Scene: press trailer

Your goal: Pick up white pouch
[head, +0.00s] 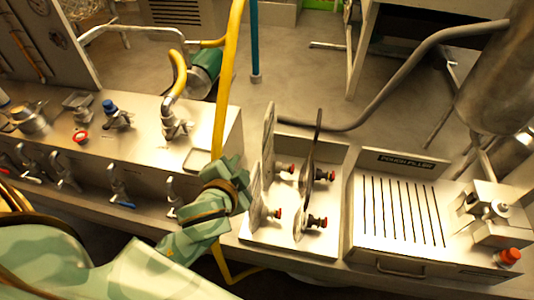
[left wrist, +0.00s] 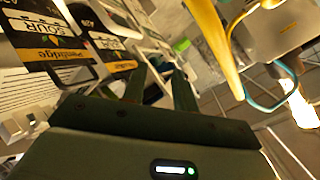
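No item is plainly a white pouch. In the head view, thin pale upright pieces (head: 268,145) stand nearly edge-on in a metal tray (head: 335,160), just right of my left gripper (head: 236,172). I cannot tell whether one is the pouch. The left wrist view shows packs with black and yellow labels (left wrist: 104,42) at upper left, above a white printed surface (left wrist: 28,105). In that view the left gripper's two fingers (left wrist: 160,78) are apart, with nothing seen held between them. My right gripper is not in view.
A yellow hose (head: 229,75) hangs close behind my left gripper. A counter with taps (head: 174,122) stands at left. A slotted metal panel (head: 402,211) lies right of the tray, with a large metal cylinder (head: 500,70) above. Open floor (head: 290,60) lies behind.

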